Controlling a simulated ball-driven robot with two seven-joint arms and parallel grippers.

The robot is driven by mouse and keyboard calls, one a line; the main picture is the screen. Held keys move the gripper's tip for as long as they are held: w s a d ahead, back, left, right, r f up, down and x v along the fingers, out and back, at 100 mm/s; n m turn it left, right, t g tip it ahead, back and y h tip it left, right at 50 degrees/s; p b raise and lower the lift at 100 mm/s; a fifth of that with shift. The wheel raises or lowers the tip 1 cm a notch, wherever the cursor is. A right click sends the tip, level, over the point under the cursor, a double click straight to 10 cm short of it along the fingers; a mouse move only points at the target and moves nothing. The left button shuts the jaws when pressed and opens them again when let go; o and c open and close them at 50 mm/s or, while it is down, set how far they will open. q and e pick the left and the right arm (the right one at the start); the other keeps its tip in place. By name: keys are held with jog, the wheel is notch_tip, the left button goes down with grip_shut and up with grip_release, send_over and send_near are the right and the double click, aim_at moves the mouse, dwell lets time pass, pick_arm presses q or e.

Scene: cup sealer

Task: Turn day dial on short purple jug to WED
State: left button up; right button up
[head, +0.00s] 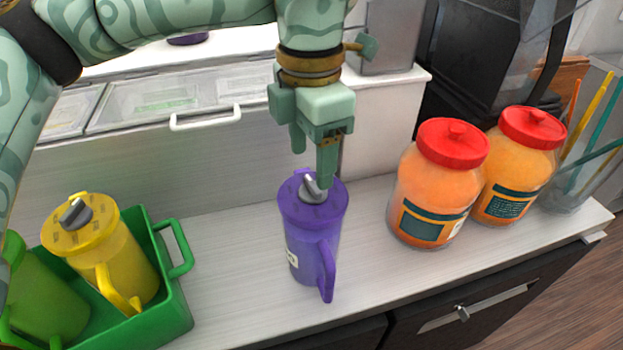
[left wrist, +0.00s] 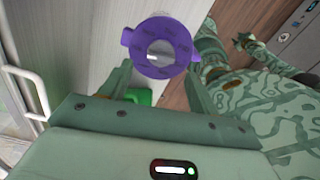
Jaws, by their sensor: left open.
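The short purple jug (head: 314,235) stands upright on the counter in the middle of the head view, its handle towards the front. On its purple lid is a grey day dial (head: 315,187), which also shows in the left wrist view (left wrist: 160,53). The day marks around the dial are too small to read. My left gripper (head: 312,165) points down just above the lid, its fingers close to the dial. In the left wrist view the fingers are apart and empty, with the lid beyond their tips. I cannot tell whether a finger touches the dial. My right gripper is not clearly seen.
A green crate (head: 178,300) at left holds a yellow jug (head: 125,262) and a green jug (head: 45,295). Two orange jars (head: 435,190) with red lids stand at right, near a clear container of sticks (head: 580,180). A lidded counter unit with a white handle (head: 206,119) stands behind.

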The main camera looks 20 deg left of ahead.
aim_at(311, 183)
pick_arm(q)
jog(key=shift+f, duration=2.35)
jog(key=c, duration=1)
jog(key=shift+r, duration=0.1)
jog(key=m+p, duration=0.2)
jog(key=m, duration=0.2)
jog(key=shift+r+m, duration=0.1)
jog(key=shift+m, duration=0.3)
jog(key=shift+w+m+p, duration=0.1)
jog(key=shift+m+p, duration=0.8)
jog(key=shift+m, duration=1.6)
